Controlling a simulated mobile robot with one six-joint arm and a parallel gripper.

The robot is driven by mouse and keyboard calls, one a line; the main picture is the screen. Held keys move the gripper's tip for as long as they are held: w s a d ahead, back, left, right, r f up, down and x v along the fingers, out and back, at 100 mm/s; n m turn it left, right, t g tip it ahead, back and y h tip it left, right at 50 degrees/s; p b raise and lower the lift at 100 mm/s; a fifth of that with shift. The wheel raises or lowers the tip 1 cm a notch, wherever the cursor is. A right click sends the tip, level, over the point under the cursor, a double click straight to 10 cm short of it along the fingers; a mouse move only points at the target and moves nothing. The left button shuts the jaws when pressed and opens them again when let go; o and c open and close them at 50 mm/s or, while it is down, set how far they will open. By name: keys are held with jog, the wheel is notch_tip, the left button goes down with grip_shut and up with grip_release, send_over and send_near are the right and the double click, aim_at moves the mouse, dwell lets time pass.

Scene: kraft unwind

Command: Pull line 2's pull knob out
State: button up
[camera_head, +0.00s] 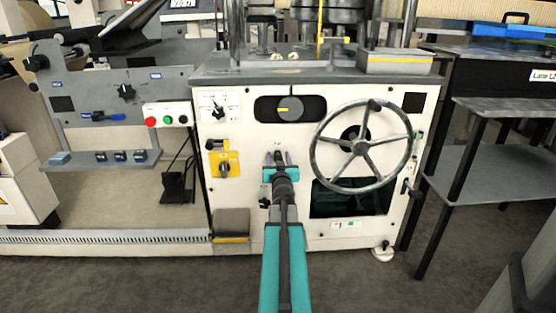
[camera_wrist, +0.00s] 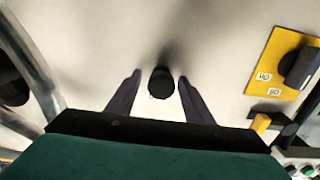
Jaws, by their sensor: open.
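A round black knob (camera_wrist: 161,82) stands out from the white machine front in the wrist view. My gripper (camera_wrist: 160,77) is open, with one dark finger on each side of the knob. A gap shows between each finger and the knob; I cannot tell how deep the fingers reach along it. In the head view my gripper (camera_head: 279,157) is up against the white panel, between the yellow switch plate and the handwheel. My arm and gripper hide most of the knob there. No readable label shows which line the knob belongs to.
A large spoked handwheel (camera_head: 361,146) stands out to the right of my gripper. A yellow switch plate (camera_head: 224,165) is to the left; it also shows in the wrist view (camera_wrist: 283,62). A dark window (camera_head: 350,200) lies below the handwheel. A grey side shelf (camera_head: 490,165) stands further right.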

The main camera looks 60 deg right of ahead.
aim_at(279, 159)
grip_shut()
jog(key=shift+p+v, duration=0.35)
jog(key=shift+v, duration=1.2)
jog(key=shift+s+a+f, duration=0.1)
jog(key=shift+s+f, duration=0.05)
jog(key=shift+s, duration=0.05)
jog(key=shift+c, duration=0.5)
grip_release()
jog(key=shift+o, duration=0.5)
jog(key=shift+a, duration=0.2)
